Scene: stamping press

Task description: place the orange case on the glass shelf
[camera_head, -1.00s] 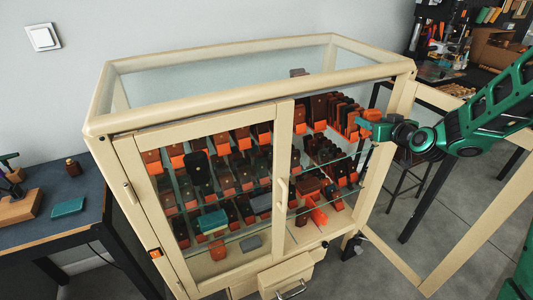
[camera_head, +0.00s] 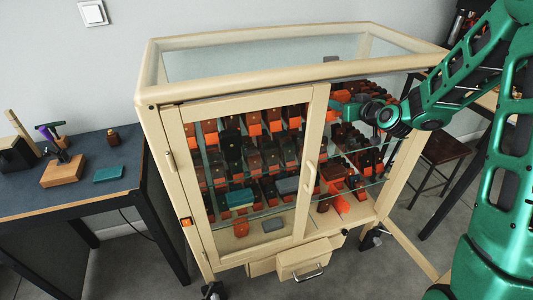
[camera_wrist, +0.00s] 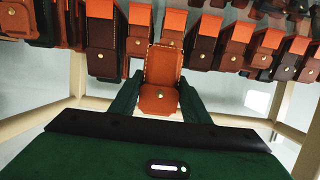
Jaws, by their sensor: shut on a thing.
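The orange case (camera_wrist: 160,88), tan-orange leather with a brass snap, stands between the two fingers of my gripper (camera_wrist: 158,97) in the wrist view. My gripper is shut on it. In the wrist view, a row of brown and orange cases (camera_wrist: 232,42) stands just beyond the held case. I cannot tell whether the held case touches the shelf.
The cream cabinet (camera_head: 275,85) has a closed glass door (camera_head: 318,160) on its left half, just left of my gripper. Several cases fill the shelves. A drawer (camera_head: 303,258) is below. A dark side table (camera_head: 75,195) stands at left.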

